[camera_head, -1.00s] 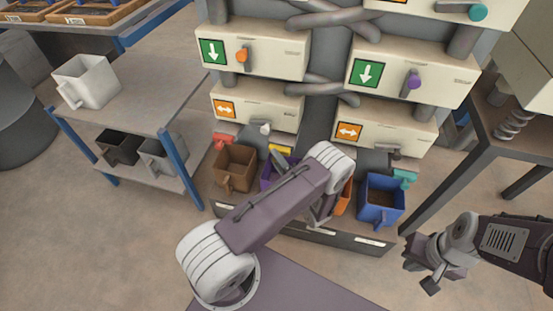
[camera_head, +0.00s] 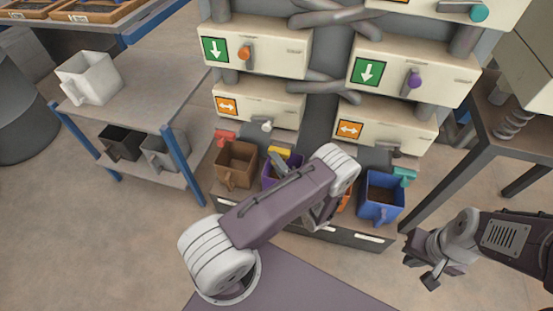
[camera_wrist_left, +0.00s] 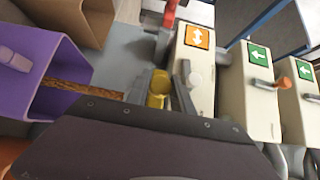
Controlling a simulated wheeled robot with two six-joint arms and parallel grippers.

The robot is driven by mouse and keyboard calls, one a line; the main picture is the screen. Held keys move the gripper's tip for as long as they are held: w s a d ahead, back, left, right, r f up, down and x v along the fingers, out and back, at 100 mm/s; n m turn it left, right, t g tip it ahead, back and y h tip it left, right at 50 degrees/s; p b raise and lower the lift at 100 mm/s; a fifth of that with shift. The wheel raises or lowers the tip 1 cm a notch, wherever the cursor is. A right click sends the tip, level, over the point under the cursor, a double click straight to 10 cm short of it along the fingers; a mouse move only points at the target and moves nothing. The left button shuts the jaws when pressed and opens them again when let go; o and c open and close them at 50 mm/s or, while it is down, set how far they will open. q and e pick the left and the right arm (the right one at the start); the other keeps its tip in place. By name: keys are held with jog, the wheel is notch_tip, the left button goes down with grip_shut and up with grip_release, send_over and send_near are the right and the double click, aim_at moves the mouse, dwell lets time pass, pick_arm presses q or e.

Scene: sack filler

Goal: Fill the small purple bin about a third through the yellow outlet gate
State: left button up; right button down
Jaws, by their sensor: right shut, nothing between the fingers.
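The small purple bin (camera_head: 267,173) stands below the yellow outlet gate (camera_head: 279,151) in the head view, partly hidden by my left arm. In the left wrist view the bin (camera_wrist_left: 25,70) lies at the left, and a brown grainy stream (camera_wrist_left: 90,87) runs into its mouth from the outlet side. Its fill level is hidden. My left gripper (camera_wrist_left: 163,92) has its fingers around the yellow gate handle (camera_wrist_left: 158,88); whether they grip it is unclear. My right gripper (camera_head: 425,262) is shut and empty at the right, away from the bins.
A brown bin (camera_head: 236,163) stands left of the purple one. An orange bin, mostly hidden, and a blue bin (camera_head: 381,197) with dark contents stand to the right. A red gate (camera_head: 225,136) and a teal gate (camera_head: 403,173) flank the row. A low dark ledge (camera_head: 345,237) runs in front.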

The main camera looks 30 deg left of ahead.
pick_arm(q)
jog(key=o, duration=0.3)
jog(key=p+v, duration=0.1)
jog(key=v, duration=0.8)
jog(key=shift+p, duration=0.4)
grip_shut()
dwell(0.8)
